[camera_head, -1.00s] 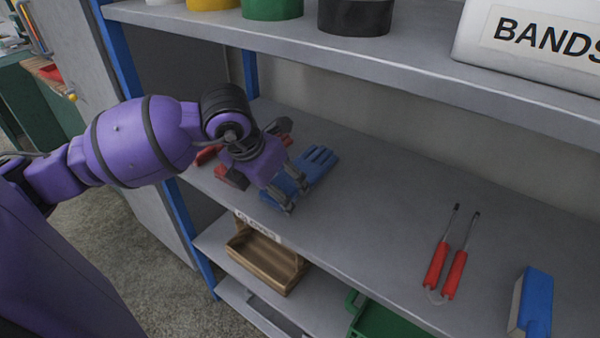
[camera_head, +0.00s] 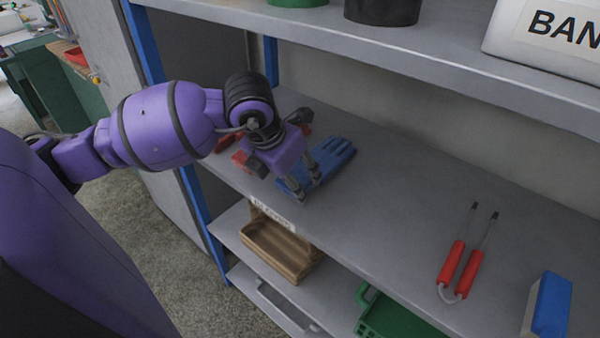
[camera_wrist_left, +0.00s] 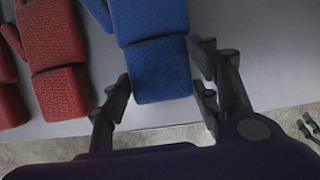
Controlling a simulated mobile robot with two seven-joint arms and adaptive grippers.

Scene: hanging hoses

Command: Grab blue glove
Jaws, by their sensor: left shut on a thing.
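The blue glove (camera_head: 332,155) lies on the middle shelf, its fingers pointing to the back right. My left gripper (camera_head: 304,182) is shut on its cuff end from above, at the front of the shelf. In the left wrist view the blue glove (camera_wrist_left: 158,65) fills the space between the two fingers (camera_wrist_left: 160,92), one on each side of the cuff. The glove's palm is partly hidden by the gripper in the head view. My right gripper is in neither view.
Red gloves (camera_wrist_left: 55,50) lie just left of the blue one, partly behind my wrist in the head view. The upper shelf (camera_head: 440,70) overhangs. A wooden tray (camera_head: 275,250) sits below.

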